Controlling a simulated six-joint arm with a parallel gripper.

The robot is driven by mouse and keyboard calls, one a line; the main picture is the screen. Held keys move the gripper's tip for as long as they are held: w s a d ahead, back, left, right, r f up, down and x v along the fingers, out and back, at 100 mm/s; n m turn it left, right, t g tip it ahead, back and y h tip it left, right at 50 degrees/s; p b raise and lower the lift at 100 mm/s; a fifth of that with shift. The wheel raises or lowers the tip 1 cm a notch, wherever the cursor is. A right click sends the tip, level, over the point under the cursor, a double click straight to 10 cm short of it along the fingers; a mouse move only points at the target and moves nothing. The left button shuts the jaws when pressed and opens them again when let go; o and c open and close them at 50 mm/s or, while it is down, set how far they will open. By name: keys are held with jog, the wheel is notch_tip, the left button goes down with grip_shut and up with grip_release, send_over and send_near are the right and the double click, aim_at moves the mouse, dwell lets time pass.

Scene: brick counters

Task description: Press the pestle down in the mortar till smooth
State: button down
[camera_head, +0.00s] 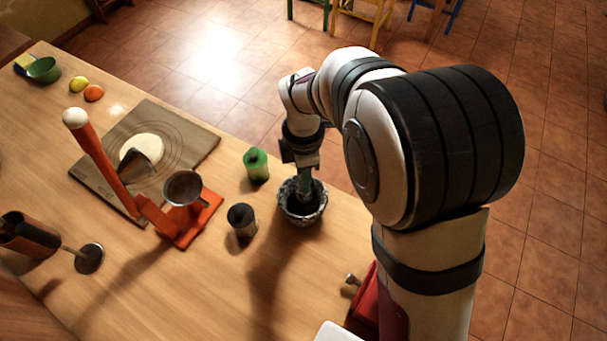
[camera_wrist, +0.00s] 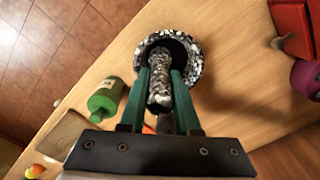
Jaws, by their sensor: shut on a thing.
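The mortar (camera_head: 303,209) is a speckled black-and-grey stone bowl standing on the wooden counter, near its far edge in the head view. It also shows at the top middle of the wrist view (camera_wrist: 196,67). The pestle (camera_wrist: 160,88) is of the same speckled stone. My gripper (camera_wrist: 162,82) has green fingers shut on the pestle, one on each side of its shaft. The pestle's lower end is inside the mortar. The bottom of the bowl and what it holds are hidden. In the head view my gripper (camera_head: 305,180) is just above the bowl.
A green bottle (camera_head: 256,165) and a dark jar (camera_head: 242,220) stand close left of the mortar. An orange lever press (camera_head: 182,218) and a board (camera_head: 190,140) with flat dough (camera_head: 142,150) are further left. A red object (camera_head: 365,297) lies nearer me. Bare counter lies below the mortar.

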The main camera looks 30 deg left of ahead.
jog(key=shift+f, duration=1.1)
jog(key=shift+r, duration=1.1)
jog(key=shift+s+a, duration=0.25)
jog(key=shift+s, duration=0.25)
jog(key=shift+s+a, duration=0.2)
jog(key=shift+s, duration=0.3)
jog(key=shift+f, duration=0.1)
